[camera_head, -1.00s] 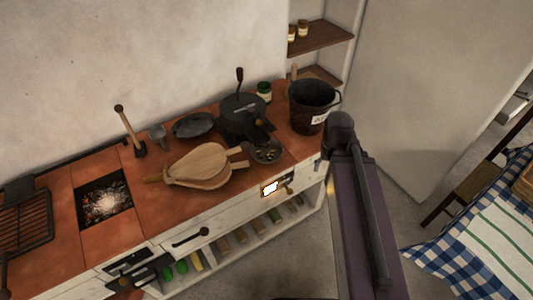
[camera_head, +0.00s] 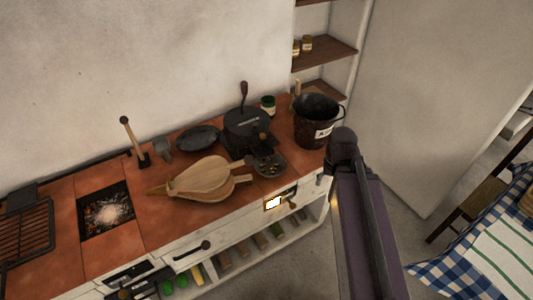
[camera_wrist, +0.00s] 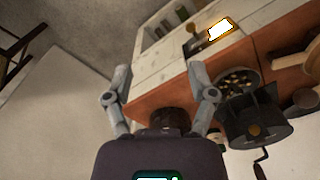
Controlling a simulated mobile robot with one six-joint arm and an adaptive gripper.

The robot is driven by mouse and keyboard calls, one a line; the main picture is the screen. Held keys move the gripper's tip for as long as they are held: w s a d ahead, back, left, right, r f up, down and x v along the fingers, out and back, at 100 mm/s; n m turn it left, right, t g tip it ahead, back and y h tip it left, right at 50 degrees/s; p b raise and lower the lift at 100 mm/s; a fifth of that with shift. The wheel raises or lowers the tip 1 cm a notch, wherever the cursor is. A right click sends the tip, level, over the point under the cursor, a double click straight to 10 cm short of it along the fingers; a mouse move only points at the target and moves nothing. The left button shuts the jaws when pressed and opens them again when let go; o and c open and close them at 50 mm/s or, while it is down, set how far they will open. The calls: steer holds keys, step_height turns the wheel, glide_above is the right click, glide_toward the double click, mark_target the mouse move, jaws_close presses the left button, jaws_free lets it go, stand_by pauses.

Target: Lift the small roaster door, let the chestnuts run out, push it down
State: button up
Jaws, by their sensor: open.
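The black roaster (camera_head: 246,128) stands on the red-tiled counter with its crank handle pointing up. It also shows in the wrist view (camera_wrist: 255,120). A dark shallow pan (camera_head: 270,164) stands in front of it, with several chestnuts in it. The pan also shows in the wrist view (camera_wrist: 238,82). I cannot make out the small door clearly; a small knob shows on the roaster's front. My gripper (camera_wrist: 160,78) is open and empty in the wrist view, apart from the roaster and pan. In the head view my arm hides the gripper.
Wooden bellows (camera_head: 205,180) lie left of the pan. A dark bucket (camera_head: 316,122) with a label stands right of the roaster, near the counter's end. A glowing fire pit (camera_head: 106,212) and a grill rack (camera_head: 24,232) lie left. A checkered-cloth table (camera_head: 480,250) stands right.

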steer(key=w+a+f+m+t+y+b, duration=0.1)
steer(key=w+a+f+m+y+b, duration=0.2)
steer(key=a+f+b, duration=0.15)
steer(key=m+t+y+b, duration=1.05)
steer(key=m+b, duration=0.85)
steer(key=m, duration=0.7)
glide_toward(262, 136)
steer(key=s+d+t+h, duration=0.1)
steer(key=s+d, duration=0.1)
steer(key=shift+s+d+f, duration=0.1)
steer(key=shift+f, duration=0.4)
steer(key=x, duration=1.4)
